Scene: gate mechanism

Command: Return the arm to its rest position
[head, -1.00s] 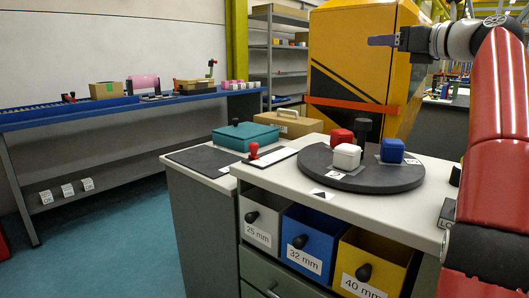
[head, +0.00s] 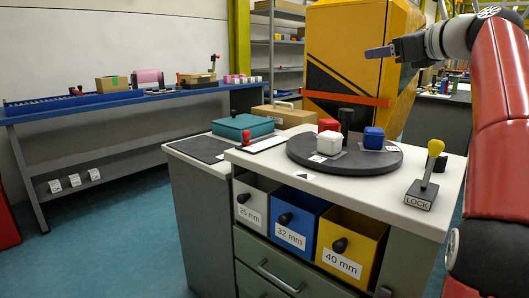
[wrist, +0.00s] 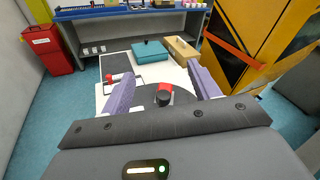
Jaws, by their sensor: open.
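My red arm (head: 498,110) comes in from the right in the head view, with its wrist bent to the left. My gripper (head: 380,52) is in the air above the workbench, in front of the orange cabinet. In the wrist view my gripper (wrist: 160,88) has its two purple-grey fingers spread wide, with nothing held between them.
A yellow-knobbed lever (head: 432,160) marked LOCK stands at the bench's right. Grey, blue and yellow drawers (head: 350,246) sit below the top. A teal box (head: 243,127) and cardboard box (head: 284,117) lie behind. The orange cabinet (head: 345,50) stands close behind.

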